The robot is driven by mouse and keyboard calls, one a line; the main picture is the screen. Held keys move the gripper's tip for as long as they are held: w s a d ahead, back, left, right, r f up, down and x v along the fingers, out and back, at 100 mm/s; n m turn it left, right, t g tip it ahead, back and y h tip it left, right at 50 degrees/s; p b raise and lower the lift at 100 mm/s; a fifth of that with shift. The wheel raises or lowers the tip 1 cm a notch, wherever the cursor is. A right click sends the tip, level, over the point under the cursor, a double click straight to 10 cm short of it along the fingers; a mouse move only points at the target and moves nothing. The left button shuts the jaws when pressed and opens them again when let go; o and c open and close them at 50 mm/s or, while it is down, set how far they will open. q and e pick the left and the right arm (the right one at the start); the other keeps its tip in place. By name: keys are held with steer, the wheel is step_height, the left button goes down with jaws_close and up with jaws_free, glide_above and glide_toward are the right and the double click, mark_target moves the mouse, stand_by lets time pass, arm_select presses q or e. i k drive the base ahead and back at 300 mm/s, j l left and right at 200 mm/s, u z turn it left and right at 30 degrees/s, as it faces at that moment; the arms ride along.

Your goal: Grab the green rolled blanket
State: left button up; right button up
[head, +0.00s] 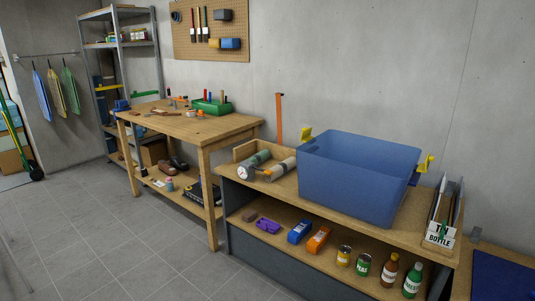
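The tray sits on the left end of a low wooden shelf unit (283,190). Neither of my grippers is in view.
A large blue bin (350,180) with yellow handles stands right of the tray. Bottles, cans and boxes stand on the lower shelf (330,255). A wooden workbench (205,126) stands at the left. The tiled floor (110,240) in front is clear.

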mark_target(259, 159)
steer(key=i+j+u, duration=0.2)
steer(key=i+u, duration=0.6)
steer(key=i, duration=0.2)
steer(key=i+l+u, duration=0.1)
steer(key=i+u, duration=0.3)
steer(key=i, duration=0.15)
steer(key=i+l+u, duration=0.35)
steer(key=i, duration=0.15)
steer(key=i+z, duration=0.1)
steer(key=i, duration=0.45)
steer(key=i+j+z, duration=0.1)
steer(key=i, duration=0.45)
steer(key=i+j+z, duration=0.1)
steer(key=i, duration=0.45)
steer(key=j, duration=0.1)
